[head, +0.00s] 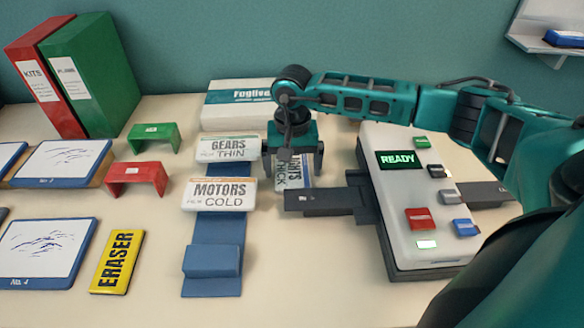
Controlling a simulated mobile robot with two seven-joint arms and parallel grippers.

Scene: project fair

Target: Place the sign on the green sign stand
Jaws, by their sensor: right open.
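The green sign stand (152,134) is a small bridge-shaped piece on the table, empty, in front of the binders. A white sign (308,174) with sideways lettering, partly reading "THICK", lies below my right gripper, which hides part of it. My right gripper (294,168) points down over this sign with its fingers apart and nothing visibly held. Two more white signs, "GEARS THIN" (228,148) and "MOTORS COLD" (219,194), lie in line on a blue rack (217,240) just left of the gripper. My left gripper is not in view.
A red stand (136,175) sits in front of the green one. A white machine (410,200) showing "READY" with a dark tray (325,202) is at right. A box (237,112) stands behind the signs; binders (85,75), whiteboards (45,250) and a yellow eraser (117,262) are left.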

